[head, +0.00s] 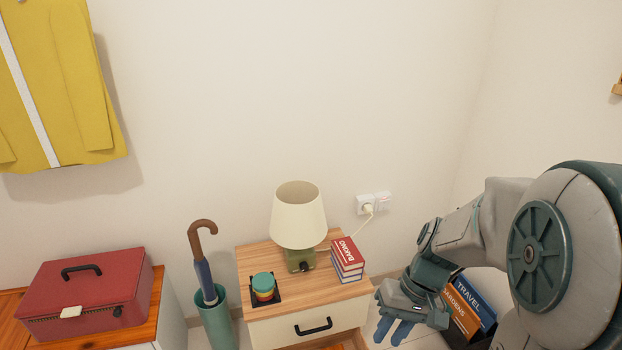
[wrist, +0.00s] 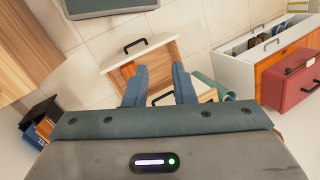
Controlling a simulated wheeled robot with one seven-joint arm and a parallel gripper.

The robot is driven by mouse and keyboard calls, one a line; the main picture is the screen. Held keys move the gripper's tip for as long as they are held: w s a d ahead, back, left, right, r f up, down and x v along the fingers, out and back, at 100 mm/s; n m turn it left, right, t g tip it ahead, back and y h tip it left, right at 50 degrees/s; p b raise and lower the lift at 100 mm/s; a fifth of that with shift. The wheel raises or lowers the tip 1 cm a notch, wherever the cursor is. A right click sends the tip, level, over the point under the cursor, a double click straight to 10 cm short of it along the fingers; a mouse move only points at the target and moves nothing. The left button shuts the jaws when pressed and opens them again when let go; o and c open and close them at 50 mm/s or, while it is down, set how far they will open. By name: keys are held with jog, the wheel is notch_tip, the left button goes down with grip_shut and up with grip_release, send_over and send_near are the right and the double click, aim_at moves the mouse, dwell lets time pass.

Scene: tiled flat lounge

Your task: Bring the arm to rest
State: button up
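My gripper (head: 393,331) hangs low at the right in the head view, right of the nightstand's front and apart from it. In the wrist view its two blue fingers (wrist: 158,88) stand apart with nothing seen between them. The arm reaches in from the right edge, bent and pointing down to the left. No object is held.
The wooden nightstand (head: 252,252) bears a lamp (head: 298,215), books (head: 346,262) and a stacked round item (head: 263,286). Its lower drawer (wrist: 143,62) is pulled out. A book box (head: 470,305), umbrella stand (head: 216,322) and red case (head: 95,290) stand around.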

jog(key=s+r+t+h+p, duration=0.3)
jog(key=r+p, duration=0.3)
jog(key=r, duration=0.9)
jog(key=shift+s+r+t+h, duration=0.2)
jog(key=shift+s+t+h, duration=0.1)
jog(key=shift+s+t, duration=0.4)
jog(key=shift+d, duration=0.15)
